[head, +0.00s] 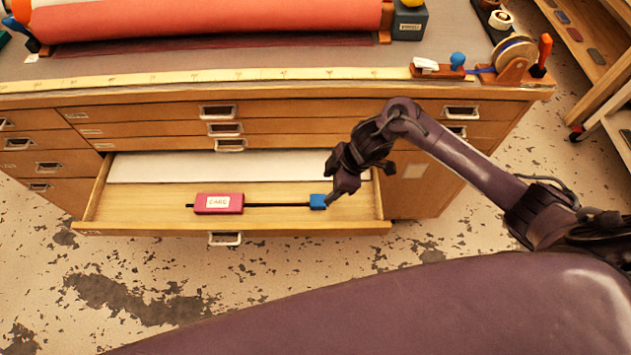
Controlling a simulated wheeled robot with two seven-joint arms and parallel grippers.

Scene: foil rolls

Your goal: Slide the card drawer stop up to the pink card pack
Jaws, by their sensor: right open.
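The pink card pack (219,204), labelled CARD, lies in the open wooden drawer (130,192), left of its middle. A thin dark rail (275,206) runs rightward from it. The blue card drawer stop (318,201) sits at the right end of the rail, well apart from the pack. My right gripper (333,196) is open, low over the right part of the drawer and right beside the stop; whether it touches the stop I cannot tell. My left gripper does not show.
White paper (180,167) lies at the drawer's back. Above, the cabinet top holds a yellow ruler strip (240,75), a large orange roll (210,17) and a tape dispenser (513,62) at the right. The drawer's low front wall (160,229) stands before the rail. The drawer floor left of the pack is clear.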

